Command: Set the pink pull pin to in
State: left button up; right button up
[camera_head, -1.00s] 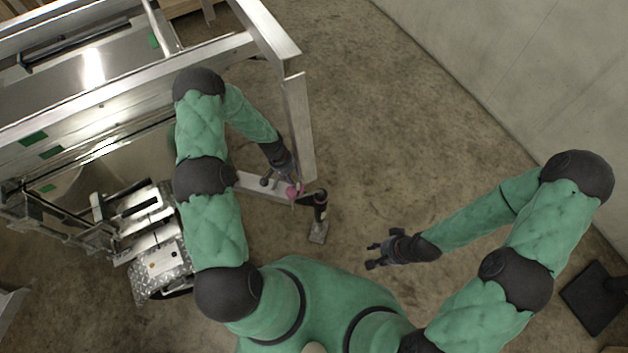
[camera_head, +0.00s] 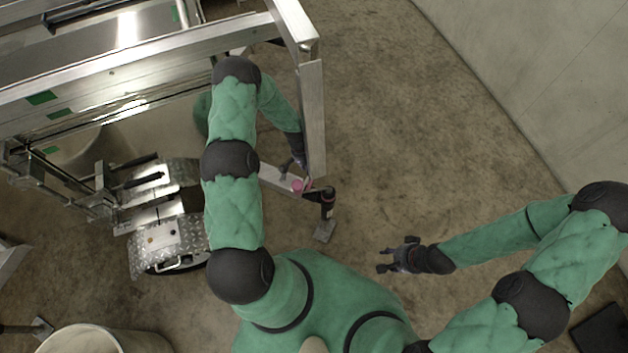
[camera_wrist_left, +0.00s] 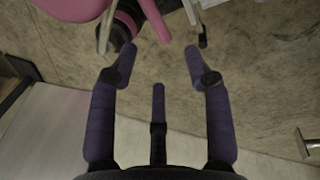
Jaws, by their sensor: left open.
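The pink pull pin (camera_head: 298,186) is a small pink part at the trailer's front corner, beside the black jack (camera_head: 326,200). In the left wrist view, a pink rod (camera_wrist_left: 154,20) and a larger pink rounded part at the top left lie just beyond my fingertips; I cannot tell which is the pin. My left gripper (camera_head: 290,168) is beside the pink part, partly hidden by the frame. It also shows in the left wrist view (camera_wrist_left: 160,56), with its fingers spread and nothing between them. My right gripper (camera_head: 390,258) is open and empty over bare floor.
The aluminium trailer frame (camera_head: 312,120) runs close along my left forearm. A pale round bin (camera_head: 90,338) is at the lower left.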

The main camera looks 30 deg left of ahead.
aim_at(310, 185)
pick_arm(q)
jog(key=f, duration=0.3)
jog(key=d+f+b, duration=0.1)
jog(key=f, duration=0.2)
jog(key=f+b, duration=0.1)
jog(key=f, duration=0.2)
jog(key=shift+d, duration=0.35)
grip_shut()
